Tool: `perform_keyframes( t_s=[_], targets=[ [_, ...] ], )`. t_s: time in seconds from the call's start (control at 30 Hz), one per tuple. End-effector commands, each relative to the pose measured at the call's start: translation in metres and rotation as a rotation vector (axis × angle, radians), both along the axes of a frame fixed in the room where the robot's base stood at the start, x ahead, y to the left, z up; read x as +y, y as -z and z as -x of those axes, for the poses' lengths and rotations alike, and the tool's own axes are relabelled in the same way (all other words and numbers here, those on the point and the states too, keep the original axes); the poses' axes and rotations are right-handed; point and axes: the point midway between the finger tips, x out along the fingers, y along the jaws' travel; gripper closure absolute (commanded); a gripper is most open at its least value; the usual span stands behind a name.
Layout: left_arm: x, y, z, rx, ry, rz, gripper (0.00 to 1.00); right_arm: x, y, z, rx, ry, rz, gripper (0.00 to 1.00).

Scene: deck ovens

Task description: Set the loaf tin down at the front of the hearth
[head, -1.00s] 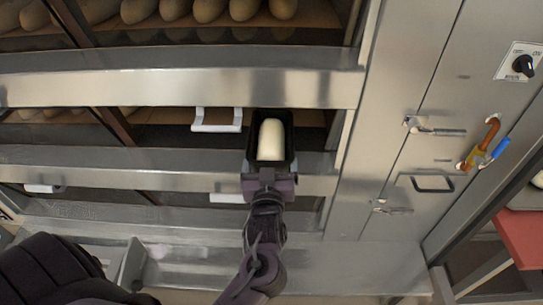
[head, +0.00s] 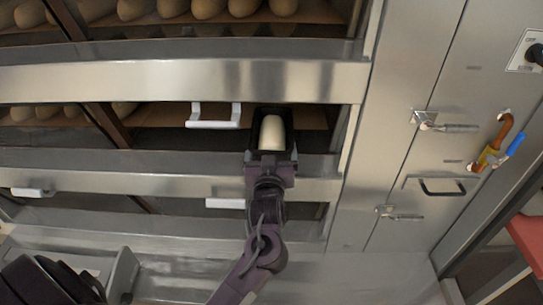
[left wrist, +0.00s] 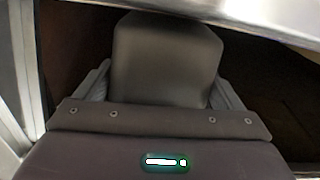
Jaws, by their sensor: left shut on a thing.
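In the left wrist view the tin's dark end wall (left wrist: 167,60) stands between the fingers. The hearth (head: 185,138) is the dark floor inside the opening, partly hidden by the front sill. Whether the tin touches it I cannot tell. My right gripper is not in view.
A steel beam (head: 180,82) runs above the opening and a steel sill (head: 130,163) below it. A white handle (head: 214,118) is left of the tin. Several loaves (head: 60,110) lie deeper at the left. A steel post (head: 352,140) closes the right side.

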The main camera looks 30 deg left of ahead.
Motion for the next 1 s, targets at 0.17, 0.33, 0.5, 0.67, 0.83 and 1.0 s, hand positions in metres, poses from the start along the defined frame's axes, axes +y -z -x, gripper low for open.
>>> perform_keyframes(
  t_s=[0.17,0.33,0.5,0.67,0.83,1.0],
  targets=[
    [0.000,-0.001,0.000,-0.005,0.001,-0.001,0.43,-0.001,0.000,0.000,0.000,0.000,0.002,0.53],
    [0.000,0.003,0.000,0.001,0.000,0.000,0.00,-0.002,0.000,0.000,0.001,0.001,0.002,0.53],
    [0.000,0.003,0.000,0.001,0.000,0.000,0.00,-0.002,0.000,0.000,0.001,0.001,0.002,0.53],
    [-0.002,0.000,0.004,0.000,0.001,0.001,0.00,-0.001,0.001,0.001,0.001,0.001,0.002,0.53],
    [-0.015,0.003,0.032,0.002,0.001,0.004,0.00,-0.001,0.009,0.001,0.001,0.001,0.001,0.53],
    [-0.032,0.003,0.066,0.002,0.002,0.004,0.00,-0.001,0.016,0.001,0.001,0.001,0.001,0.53]
  ],
)
